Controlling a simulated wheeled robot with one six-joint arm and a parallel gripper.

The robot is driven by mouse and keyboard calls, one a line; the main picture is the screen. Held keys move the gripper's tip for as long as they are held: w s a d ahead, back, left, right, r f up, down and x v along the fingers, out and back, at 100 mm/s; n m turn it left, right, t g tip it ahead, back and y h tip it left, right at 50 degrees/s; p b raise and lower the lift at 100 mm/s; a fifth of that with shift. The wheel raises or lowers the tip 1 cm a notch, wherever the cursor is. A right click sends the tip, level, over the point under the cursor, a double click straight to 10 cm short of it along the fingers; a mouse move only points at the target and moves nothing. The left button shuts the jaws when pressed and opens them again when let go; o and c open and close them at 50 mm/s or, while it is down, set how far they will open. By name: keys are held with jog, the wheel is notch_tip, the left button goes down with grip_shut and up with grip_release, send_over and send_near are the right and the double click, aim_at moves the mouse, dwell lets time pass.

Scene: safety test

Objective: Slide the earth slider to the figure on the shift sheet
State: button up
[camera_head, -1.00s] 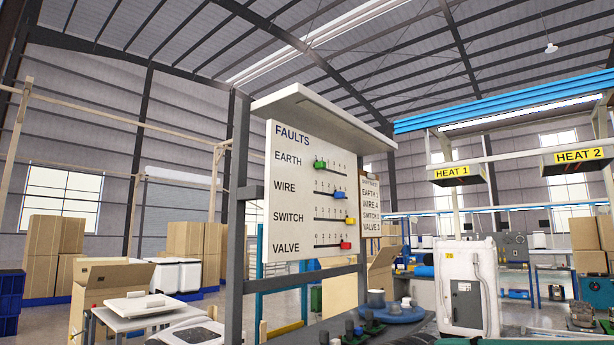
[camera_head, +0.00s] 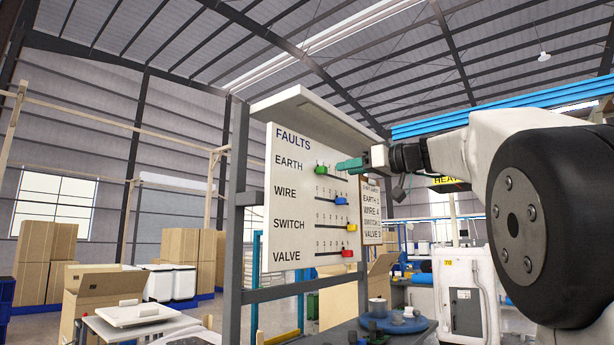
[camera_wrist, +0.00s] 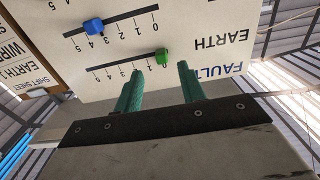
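The FAULTS board (camera_head: 290,210) has several horizontal slots with coloured knobs. The green earth knob (camera_head: 320,170) sits at the low end of its scale; in the wrist view the knob (camera_wrist: 162,57) is by the 0. My gripper (camera_head: 347,165) has reached the board from the right. In the wrist view its green fingers (camera_wrist: 160,70) are apart, with the green knob just beyond and between their tips; contact does not show. The shift sheet (camera_head: 371,210) hangs on the board's right edge, listing EARTH, WIRE, SWITCH and VALVE; its earth figure is too small to read surely.
The blue wire knob (camera_head: 341,201) is just below the earth row, with the yellow switch knob (camera_head: 352,227) and red valve knob (camera_head: 347,253) lower. A white canopy (camera_head: 300,104) juts out above the board. A cluttered bench (camera_head: 340,332) stands below.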

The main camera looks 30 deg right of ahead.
aim_at(327, 173)
jog(key=x, duration=0.7)
jog(key=shift+w+a, duration=0.1)
jog(key=shift+w, duration=0.05)
grip_shut()
